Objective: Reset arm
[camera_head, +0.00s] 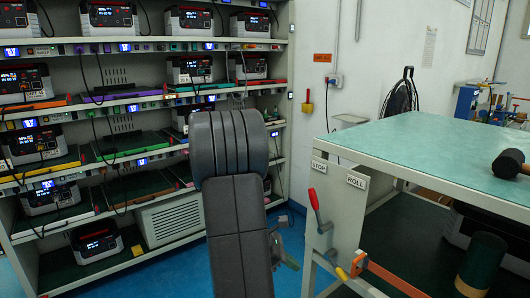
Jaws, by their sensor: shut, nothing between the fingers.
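My arm's thick dark grey links rise through the middle of the view, in front of the rack. I cannot make out my gripper or its fingertips. Small grey parts show at the right edge of the arm, low down, but I cannot tell what they are. Nothing is seen held. The arm hides part of the rack's right side and the floor behind it.
A white rack (288,97) with several shelves of black-and-white units fills the left and centre. At right, a green-topped cart (430,150) bears a black mallet (508,163); a red-handled lever (314,200) is on its near post. Blue floor (180,275) shows between them.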

